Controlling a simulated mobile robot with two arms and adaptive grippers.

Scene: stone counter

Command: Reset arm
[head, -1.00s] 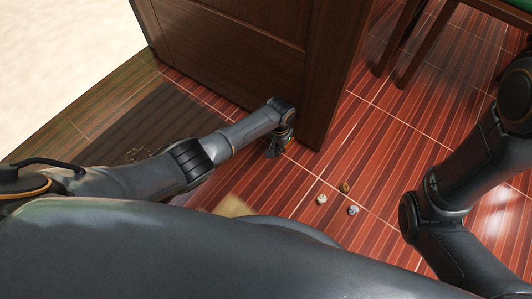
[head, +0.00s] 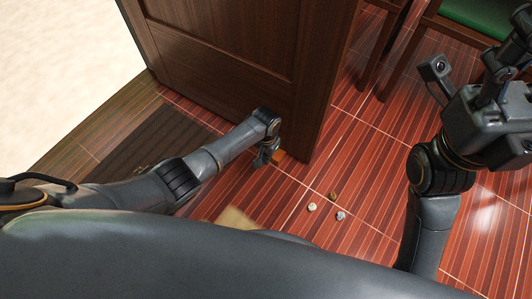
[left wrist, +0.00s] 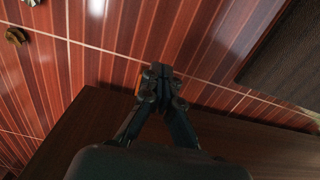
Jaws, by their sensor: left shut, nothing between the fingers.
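My left gripper (head: 262,158) is low over the red wood floor, beside the bottom corner of a brown wooden door (head: 225,40). In the left wrist view its fingers (left wrist: 162,75) meet at the tips and hold nothing. My left arm reaches out from the left edge of the head view. My right gripper (head: 467,62) is raised at the right of the head view, its fingers spread apart with nothing seen between them. The right arm bends up from the bottom right.
Three small objects, a brown one (head: 333,195), a whitish one (head: 312,207) and a grey one (head: 340,215), lie on the floor. A dark mat (head: 150,145) lies left of the door. A green-seated chair (head: 475,14) stands at top right.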

